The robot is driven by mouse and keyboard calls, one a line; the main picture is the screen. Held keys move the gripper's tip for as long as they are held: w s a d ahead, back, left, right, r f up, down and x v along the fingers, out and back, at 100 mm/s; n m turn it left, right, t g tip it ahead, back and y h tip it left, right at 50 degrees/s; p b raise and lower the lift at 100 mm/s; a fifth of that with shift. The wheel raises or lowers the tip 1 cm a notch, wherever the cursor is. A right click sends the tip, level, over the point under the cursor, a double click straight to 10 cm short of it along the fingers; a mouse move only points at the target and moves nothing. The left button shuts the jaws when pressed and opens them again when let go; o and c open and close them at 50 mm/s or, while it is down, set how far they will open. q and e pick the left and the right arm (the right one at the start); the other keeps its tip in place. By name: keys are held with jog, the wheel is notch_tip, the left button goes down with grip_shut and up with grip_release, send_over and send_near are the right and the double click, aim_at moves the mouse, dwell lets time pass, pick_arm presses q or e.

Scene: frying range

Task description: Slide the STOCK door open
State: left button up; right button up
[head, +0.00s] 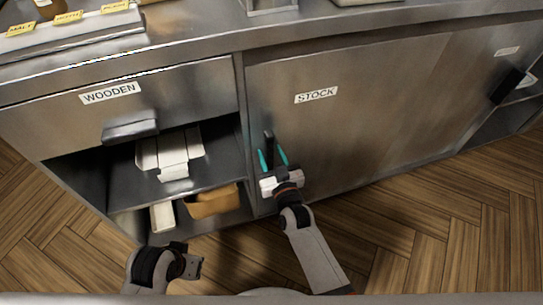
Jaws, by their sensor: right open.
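The STOCK door (350,115) is a brushed-metal panel with a white STOCK label (316,95), in the middle of the counter front. Its black upright handle (268,143) is near the door's left edge. My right gripper (272,157) is open, with its teal fingertips on either side of the handle's lower part. I cannot tell whether the fingers touch it. My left gripper (190,264) is low at the bottom left, away from the door; its fingers are not clear.
To the left are a WOODEN drawer (180,92) and open shelves (222,168) holding white boxes (170,152) and a tan one (213,202). Another black handle (507,86) and an open gap are at the far right. The wooden floor (430,225) in front is clear.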

grip_shut()
